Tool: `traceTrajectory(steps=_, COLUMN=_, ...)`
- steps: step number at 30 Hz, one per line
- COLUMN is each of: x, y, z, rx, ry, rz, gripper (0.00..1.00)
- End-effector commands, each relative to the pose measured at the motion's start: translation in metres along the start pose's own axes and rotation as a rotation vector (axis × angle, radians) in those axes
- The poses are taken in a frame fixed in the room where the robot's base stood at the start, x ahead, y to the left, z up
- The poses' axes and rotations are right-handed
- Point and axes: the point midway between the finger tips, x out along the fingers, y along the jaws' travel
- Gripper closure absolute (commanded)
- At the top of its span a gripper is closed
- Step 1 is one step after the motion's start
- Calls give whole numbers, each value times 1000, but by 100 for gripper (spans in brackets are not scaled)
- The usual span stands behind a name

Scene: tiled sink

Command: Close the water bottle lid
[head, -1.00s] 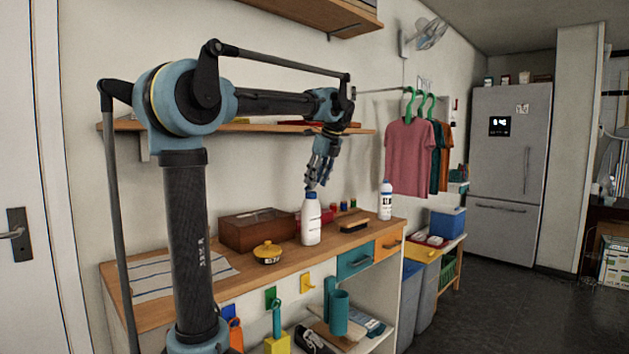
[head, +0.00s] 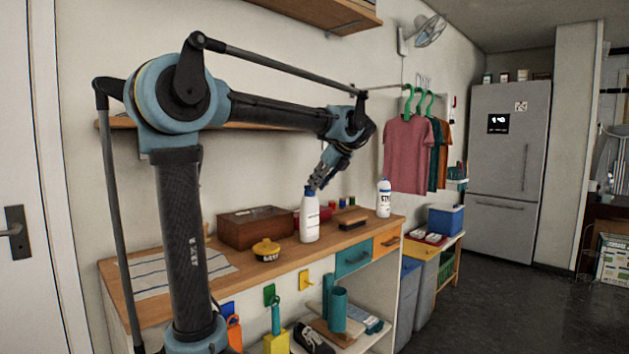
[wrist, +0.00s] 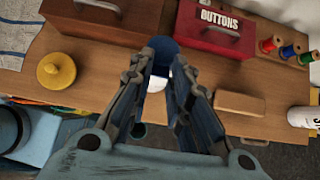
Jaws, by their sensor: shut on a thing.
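The white water bottle (head: 310,219) stands upright on the wooden counter. Its blue lid (head: 309,191) shows at the top, beside my fingertips. My gripper (head: 316,184) reaches down to it at a slant from the upper right. In the wrist view, the round blue lid (wrist: 161,48) lies at the tips of my gripper (wrist: 162,65), with a bit of white between the fingers. The fingers are shut on the lid. They hide part of the bottle's top, so I cannot tell whether the lid sits fully down.
A yellow lidded pot (head: 266,250) and a brown wooden box (head: 254,227) are left of the bottle. A red box (wrist: 215,27) is behind it. A brush (head: 353,218) and another white bottle (head: 384,199) are to the right. A shelf (head: 235,127) runs behind my arm.

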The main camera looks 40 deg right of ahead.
Motion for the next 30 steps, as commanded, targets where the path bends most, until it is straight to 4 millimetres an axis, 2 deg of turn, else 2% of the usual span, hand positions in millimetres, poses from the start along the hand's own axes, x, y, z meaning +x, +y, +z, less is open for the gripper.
traceTrajectory(steps=10, x=5, y=0, z=-12, rx=2, ry=-156, rz=-1, gripper=100)
traceTrajectory(steps=26, x=6, y=0, z=-14, rx=1, ry=-185, rz=0, gripper=100)
traceTrajectory(steps=27, x=6, y=0, z=-14, rx=1, ry=-185, rz=0, gripper=76)
traceTrajectory(steps=29, x=6, y=0, z=-14, rx=1, ry=-185, rz=0, gripper=62)
traceTrajectory(steps=30, x=6, y=0, z=-14, rx=1, ry=-185, rz=0, gripper=62)
